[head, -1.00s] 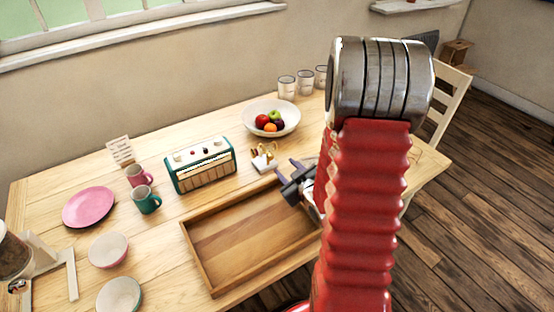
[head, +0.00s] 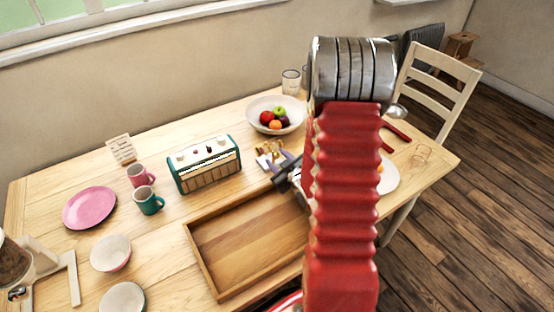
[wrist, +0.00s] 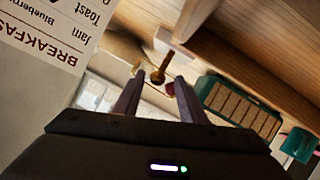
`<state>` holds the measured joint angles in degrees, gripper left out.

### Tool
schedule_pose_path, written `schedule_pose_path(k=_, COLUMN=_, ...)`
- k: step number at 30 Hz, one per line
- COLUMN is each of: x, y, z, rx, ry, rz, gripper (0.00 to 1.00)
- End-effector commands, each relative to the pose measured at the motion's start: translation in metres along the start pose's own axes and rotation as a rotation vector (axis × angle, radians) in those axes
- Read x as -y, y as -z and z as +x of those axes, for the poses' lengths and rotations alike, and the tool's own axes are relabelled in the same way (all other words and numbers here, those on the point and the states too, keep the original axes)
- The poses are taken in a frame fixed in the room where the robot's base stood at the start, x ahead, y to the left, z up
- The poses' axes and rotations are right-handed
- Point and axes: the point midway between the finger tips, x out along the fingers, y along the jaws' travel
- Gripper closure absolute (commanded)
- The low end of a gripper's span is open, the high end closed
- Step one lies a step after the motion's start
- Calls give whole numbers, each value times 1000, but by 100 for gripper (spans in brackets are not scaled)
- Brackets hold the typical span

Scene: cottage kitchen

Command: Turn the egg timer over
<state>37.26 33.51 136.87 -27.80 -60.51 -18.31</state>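The egg timer (head: 269,147) is a small piece with golden-brown parts, on the table just right of the radio in the head view. In the wrist view the egg timer (wrist: 158,76) shows a pale end plate and a brown bulb, close to the fingertips and between them in the picture. My gripper (head: 276,161) is at the timer from the front right, with its two fingers apart. In the wrist view my gripper (wrist: 160,82) is open. I cannot tell whether a finger touches the timer. The timer's lower part is partly hidden in the head view.
The teal radio (head: 205,163) stands left of the timer, and the fruit bowl (head: 257,107) is behind it. The wooden tray (head: 206,272) lies in front. Two mugs, a pink plate (head: 90,207) and bowls are on the left. A printed card (wrist: 45,35) shows in the wrist view.

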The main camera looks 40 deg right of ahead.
Motion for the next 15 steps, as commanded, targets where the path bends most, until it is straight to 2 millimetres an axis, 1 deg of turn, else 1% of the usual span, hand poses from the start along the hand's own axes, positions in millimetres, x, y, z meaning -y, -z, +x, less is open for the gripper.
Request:
schedule_pose_path(k=2, x=-2, y=-1, z=-1, rx=2, ry=-4, rz=2, gripper=64)
schedule_pose_path(k=15, x=-5, y=-2, z=-2, rx=4, ry=-8, rz=4, gripper=95)
